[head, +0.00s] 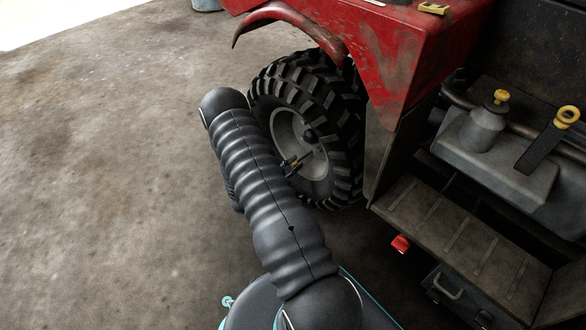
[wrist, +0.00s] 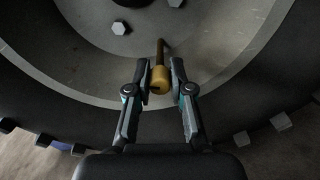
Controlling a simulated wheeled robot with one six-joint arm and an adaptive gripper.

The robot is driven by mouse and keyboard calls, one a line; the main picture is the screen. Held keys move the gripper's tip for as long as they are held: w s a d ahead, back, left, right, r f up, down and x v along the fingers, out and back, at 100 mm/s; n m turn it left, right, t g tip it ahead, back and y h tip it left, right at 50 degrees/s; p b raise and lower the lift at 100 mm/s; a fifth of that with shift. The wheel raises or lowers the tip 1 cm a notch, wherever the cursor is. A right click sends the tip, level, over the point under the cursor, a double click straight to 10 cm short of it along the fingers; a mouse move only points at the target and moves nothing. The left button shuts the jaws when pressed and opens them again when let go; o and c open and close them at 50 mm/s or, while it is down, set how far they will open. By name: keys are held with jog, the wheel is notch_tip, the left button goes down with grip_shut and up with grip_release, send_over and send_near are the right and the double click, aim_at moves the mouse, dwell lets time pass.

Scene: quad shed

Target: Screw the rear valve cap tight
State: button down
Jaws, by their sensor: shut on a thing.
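The valve cap (wrist: 160,80) is a small brass-coloured cylinder in the wrist view, in front of a thin valve stem (wrist: 160,48) at the wheel rim. My gripper (wrist: 161,75) is shut on the cap, with one finger on each side. In the head view my gripper (head: 293,164) reaches the grey rim of a knobbly-tyred wheel (head: 275,82), and the cap is too small there to make out clearly. I cannot tell how far the cap sits on the stem.
A red fender (head: 345,25) hangs over the wheel. A footboard (head: 455,235) and a grey tank with a yellow cap (head: 480,130) are to the right. A red object (head: 400,244) is below the footboard. Concrete floor (head: 100,180) is clear on the left.

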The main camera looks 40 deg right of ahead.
jog(key=m, duration=0.5)
jog(key=shift+m+b, duration=0.3)
jog(key=m, duration=0.5)
jog(key=shift+m, duration=0.7)
jog(key=c, duration=1)
grip_release()
jog(key=a, duration=0.8)
jog(key=s+a, duration=0.1)
jog(key=a, duration=0.3)
